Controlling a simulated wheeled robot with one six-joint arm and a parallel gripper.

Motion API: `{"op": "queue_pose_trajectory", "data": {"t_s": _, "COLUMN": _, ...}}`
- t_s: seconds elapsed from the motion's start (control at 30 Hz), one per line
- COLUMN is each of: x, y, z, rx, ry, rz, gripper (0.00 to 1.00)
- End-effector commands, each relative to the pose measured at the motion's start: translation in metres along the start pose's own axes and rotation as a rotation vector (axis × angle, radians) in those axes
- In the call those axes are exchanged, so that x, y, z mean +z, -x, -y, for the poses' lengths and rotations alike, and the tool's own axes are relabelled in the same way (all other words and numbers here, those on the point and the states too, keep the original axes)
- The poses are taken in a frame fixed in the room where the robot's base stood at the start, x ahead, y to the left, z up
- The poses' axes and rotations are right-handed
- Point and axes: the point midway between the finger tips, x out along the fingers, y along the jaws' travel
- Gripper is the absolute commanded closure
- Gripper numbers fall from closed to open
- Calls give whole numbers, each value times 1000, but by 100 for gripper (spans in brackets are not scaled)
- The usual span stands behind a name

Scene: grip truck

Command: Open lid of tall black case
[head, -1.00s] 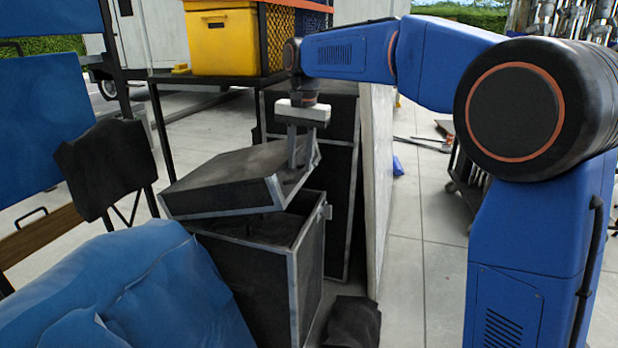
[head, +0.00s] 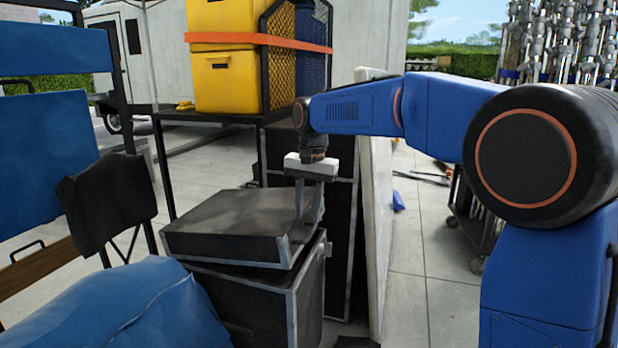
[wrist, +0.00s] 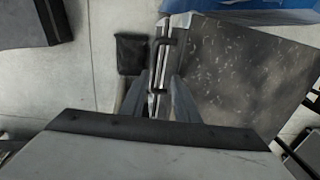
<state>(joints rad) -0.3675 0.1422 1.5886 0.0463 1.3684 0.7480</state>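The tall black case (head: 245,302) has metal-edged corners and stands on the pavement. Its black lid (head: 225,222) is over the top, slightly skewed and shifted left of the box, with a dark gap under its front right edge. In the wrist view the scuffed lid top (wrist: 245,75) is on the right. My gripper (head: 309,215) points down at the lid's right edge, one finger on each side of it. The fingers (wrist: 160,85) appear closed on that edge, though their contact is partly hidden. The inside of the case is hidden.
A pale upright panel (head: 377,230) and a taller black case (head: 340,200) stand close behind and right. Blue fabric (head: 130,308) lies at front left, beside a black bag (head: 105,205) hanging. A yellow box (head: 225,80) sits on a rack.

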Motion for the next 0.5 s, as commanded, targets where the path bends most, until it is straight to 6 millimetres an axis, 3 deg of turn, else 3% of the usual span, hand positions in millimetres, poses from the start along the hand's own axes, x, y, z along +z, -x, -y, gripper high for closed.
{"op": "queue_pose_trajectory", "data": {"t_s": 0.5, "x": 0, "y": 30, "z": 1, "rx": -1, "ry": 0, "rz": -1, "gripper": 70}}
